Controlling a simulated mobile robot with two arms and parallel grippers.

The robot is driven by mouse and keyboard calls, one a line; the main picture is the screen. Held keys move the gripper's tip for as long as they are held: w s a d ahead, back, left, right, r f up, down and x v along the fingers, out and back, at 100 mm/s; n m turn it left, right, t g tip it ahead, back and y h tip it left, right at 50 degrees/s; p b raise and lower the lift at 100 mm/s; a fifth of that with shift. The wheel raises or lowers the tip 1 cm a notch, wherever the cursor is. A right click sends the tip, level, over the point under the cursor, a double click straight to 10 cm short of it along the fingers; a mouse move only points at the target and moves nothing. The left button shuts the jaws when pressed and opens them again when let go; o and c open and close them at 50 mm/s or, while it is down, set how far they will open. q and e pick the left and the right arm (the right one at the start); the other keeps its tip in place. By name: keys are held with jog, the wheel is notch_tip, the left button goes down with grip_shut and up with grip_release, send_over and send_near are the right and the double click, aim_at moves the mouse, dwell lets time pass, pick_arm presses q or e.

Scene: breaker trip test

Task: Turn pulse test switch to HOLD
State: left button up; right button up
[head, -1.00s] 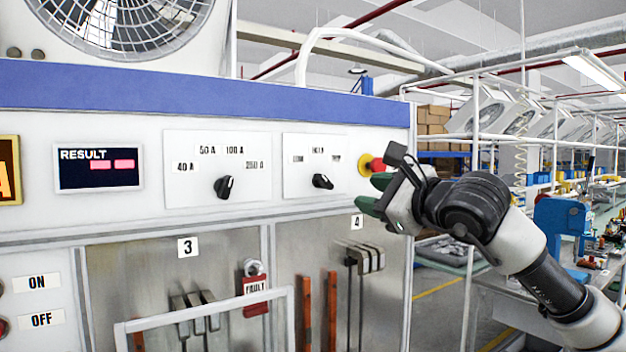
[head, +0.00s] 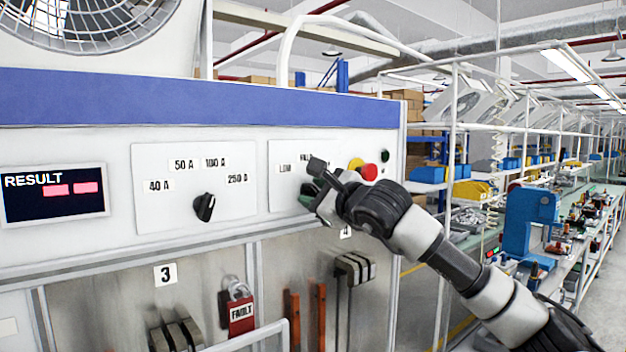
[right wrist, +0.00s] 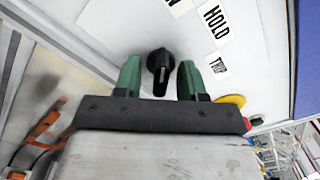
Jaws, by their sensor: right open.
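The pulse test switch is a black rotary knob (right wrist: 159,64) on a white panel plate. In the right wrist view it sits between the two green fingers of my right gripper (right wrist: 160,72), with space on both sides. The gripper is open and not closed on it. The HOLD label (right wrist: 214,20) and TRIP label (right wrist: 218,66) lie up and right of the knob there. In the head view my right gripper (head: 312,184) is at the right plate and covers most of the knob and some labels; the LOW label (head: 285,168) shows. My left gripper is out of view.
A red and yellow emergency button (head: 369,172) is just right of my right gripper. The current selector knob (head: 204,207) is to the left, beside the RESULT display (head: 52,194). Below are a red padlock tag (head: 240,311) and lever switches (head: 354,268).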

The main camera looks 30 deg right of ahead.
jog(key=shift+w, duration=0.4)
jog(key=shift+s, duration=0.1)
grip_shut()
jog(key=shift+f+b, duration=0.15)
jog(key=shift+b, duration=0.3)
jog(key=m+b, duration=0.4)
jog(key=b, duration=0.2)
jog(key=shift+f+b, duration=0.15)
jog(key=shift+b, duration=0.15)
jog(key=m+b, duration=0.2)
jog(key=shift+m, duration=0.3)
pick_arm(q)
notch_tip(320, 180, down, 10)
jog(key=b, duration=0.1)
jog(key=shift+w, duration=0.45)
pick_arm(e)
jog(key=shift+r+m, duration=0.25)
jog(key=shift+m, duration=0.75)
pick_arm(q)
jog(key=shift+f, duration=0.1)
pick_arm(e)
jog(key=shift+r, duration=0.1)
